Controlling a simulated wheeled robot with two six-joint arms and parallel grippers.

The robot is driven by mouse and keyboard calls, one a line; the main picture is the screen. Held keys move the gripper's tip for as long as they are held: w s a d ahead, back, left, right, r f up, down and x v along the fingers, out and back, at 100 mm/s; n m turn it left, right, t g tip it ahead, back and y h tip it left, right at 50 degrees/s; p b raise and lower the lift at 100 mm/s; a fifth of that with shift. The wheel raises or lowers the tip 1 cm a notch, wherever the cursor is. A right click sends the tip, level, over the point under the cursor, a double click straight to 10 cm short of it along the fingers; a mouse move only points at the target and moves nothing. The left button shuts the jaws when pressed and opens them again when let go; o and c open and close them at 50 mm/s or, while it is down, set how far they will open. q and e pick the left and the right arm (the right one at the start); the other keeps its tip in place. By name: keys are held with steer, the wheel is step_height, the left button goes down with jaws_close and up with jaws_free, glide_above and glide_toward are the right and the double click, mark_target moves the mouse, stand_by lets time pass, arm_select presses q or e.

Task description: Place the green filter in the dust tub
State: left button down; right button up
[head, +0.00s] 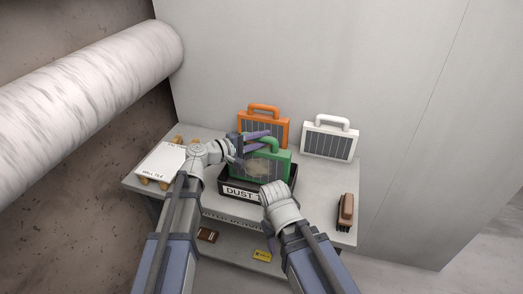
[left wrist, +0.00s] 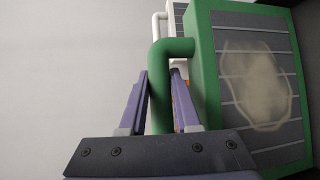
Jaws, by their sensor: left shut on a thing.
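The green filter (head: 248,166) stands upright at the black dust tub (head: 230,191), its grey pleated face marked with a beige dust patch. Its lower edge is at the tub's front wall; I cannot tell whether it rests on the tub floor. My left gripper (head: 262,139) is shut on the filter's green handle. In the left wrist view, the fingers (left wrist: 160,88) lie on both sides of the handle (left wrist: 160,95), with the filter body (left wrist: 203,90) to the right.
An orange filter (head: 276,126) stands behind the tub, close to the green one. A white filter (head: 329,141) stands at the back right. A brown brush (head: 346,211) lies at the right edge. A white board (head: 161,161) is at the left. A thick pipe (head: 90,85) crosses the upper left.

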mark_target(261, 149)
arm_select(q)
steer(key=shift+f+b, duration=1.25)
steer(key=shift+f, duration=0.35)
steer(key=shift+f, duration=0.2)
steer(key=c, duration=0.6)
jaws_free()
steer(key=shift+r, duration=0.1)
steer(key=shift+r, duration=0.2)
steer(key=p+v, duration=0.2)
steer(key=v, duration=1)
steer(key=shift+f, duration=0.1)
